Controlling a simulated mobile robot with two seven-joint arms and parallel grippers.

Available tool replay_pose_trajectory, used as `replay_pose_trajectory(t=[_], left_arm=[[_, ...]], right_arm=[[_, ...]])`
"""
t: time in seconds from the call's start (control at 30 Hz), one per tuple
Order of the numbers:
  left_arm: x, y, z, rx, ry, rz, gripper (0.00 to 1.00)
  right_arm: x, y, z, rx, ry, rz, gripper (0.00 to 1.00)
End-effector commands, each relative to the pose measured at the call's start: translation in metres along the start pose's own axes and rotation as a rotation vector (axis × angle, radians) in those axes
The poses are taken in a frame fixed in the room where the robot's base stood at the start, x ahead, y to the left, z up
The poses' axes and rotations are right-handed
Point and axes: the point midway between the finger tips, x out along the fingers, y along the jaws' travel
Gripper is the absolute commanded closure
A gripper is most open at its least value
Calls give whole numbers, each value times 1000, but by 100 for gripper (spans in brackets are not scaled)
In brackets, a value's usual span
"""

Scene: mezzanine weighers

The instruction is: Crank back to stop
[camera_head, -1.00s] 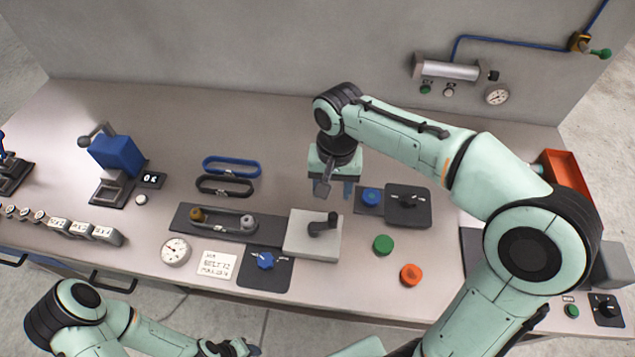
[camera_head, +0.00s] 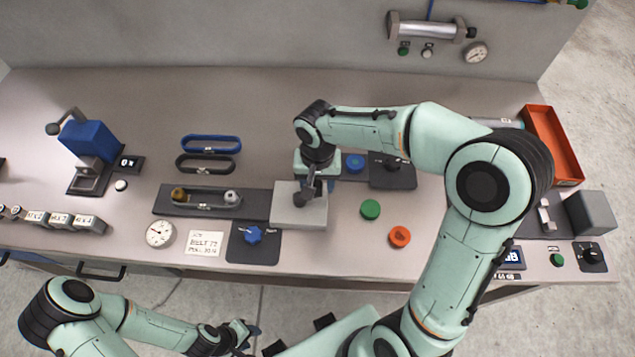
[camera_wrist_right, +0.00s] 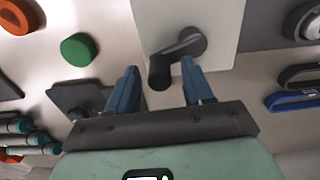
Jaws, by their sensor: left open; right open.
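A dark crank (camera_head: 303,198) sits on a pale square block (camera_head: 285,214) at the right end of a dark plate with a belt on it. In the right wrist view the crank arm (camera_wrist_right: 178,48) runs from its round hub to an upright knob (camera_wrist_right: 159,72). My right gripper (camera_head: 318,186) is over the block. In the right wrist view its blue fingers (camera_wrist_right: 160,88) are apart, with the knob between them, and neither finger visibly touches it. My left gripper (camera_head: 250,334) is open and empty, low in front of the bench.
The belt plate (camera_head: 165,202) carries a brass and a steel pulley. A blue knob (camera_head: 253,235), green button (camera_head: 370,209) and orange button (camera_head: 400,236) are near the block. Two spare belts (camera_head: 210,144) lie behind. An orange tray (camera_head: 540,125) is at right.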

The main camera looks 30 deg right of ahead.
Motion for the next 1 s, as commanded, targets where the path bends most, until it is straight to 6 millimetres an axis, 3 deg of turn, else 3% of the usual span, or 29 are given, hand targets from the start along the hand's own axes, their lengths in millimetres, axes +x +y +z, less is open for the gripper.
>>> replay_pose_trajectory(t=[0.33, 0.5, 1.0], left_arm=[[0, 0, 0, 0, 0, 0, 57], [0, 0, 0, 0, 0, 0, 57], [-2, 1, -1, 1, 2, 1, 57]], right_arm=[[4, 0, 0, 0, 0, 1, 49], [4, 0, 0, 0, 0, 0, 100], [3, -2, -5, -107, 0, 0, 100]])
